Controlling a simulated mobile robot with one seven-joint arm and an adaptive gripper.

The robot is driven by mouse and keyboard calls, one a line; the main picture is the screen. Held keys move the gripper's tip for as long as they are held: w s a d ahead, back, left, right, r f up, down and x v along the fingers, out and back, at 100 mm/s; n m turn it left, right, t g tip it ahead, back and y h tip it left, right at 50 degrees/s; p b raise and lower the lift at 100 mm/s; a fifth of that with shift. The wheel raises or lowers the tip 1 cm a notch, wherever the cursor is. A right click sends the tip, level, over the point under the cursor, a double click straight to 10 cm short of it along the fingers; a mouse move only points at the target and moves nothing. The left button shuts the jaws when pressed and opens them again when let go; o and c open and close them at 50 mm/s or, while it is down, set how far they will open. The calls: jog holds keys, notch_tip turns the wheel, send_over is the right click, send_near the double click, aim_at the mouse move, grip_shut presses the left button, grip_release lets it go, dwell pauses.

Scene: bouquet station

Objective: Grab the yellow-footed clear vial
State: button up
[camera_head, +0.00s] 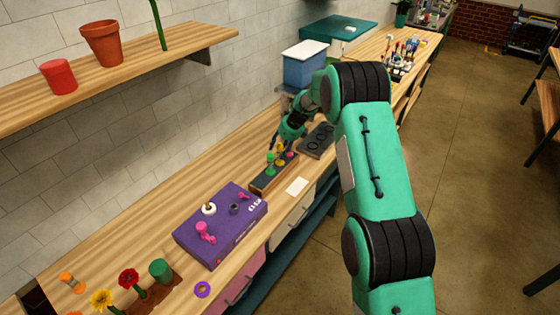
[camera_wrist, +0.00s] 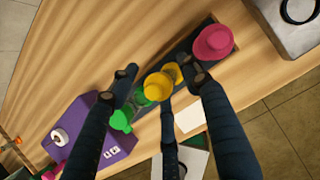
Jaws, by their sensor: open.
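The yellow-footed vial (camera_wrist: 158,86) is in the middle of the wrist view, between a green piece (camera_wrist: 121,120) and a pink piece (camera_wrist: 213,42). All three are in a dark narrow rack (camera_head: 262,187) on the wooden bench. Yellow shows in the head view (camera_head: 280,166); the vial's clear part is hard to make out. My gripper (camera_wrist: 162,80) is open above the rack, with its dark fingers spread around the yellow piece. Whether any finger touches it cannot be told. In the head view my gripper (camera_head: 281,147) is small and partly covers the rack's far end.
A purple box (camera_head: 222,232) with knobs stands nearer on the bench. A dark tray with round recesses (camera_head: 318,140) lies beyond the rack. A white card (camera_head: 297,186) lies beside it. A blue bin (camera_head: 303,66) stands farther back. The tiled wall borders the bench's left side.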

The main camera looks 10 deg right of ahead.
grip_shut()
jog(key=shift+r, duration=0.1)
jog(key=shift+r, duration=0.1)
jog(key=shift+r, duration=4.9)
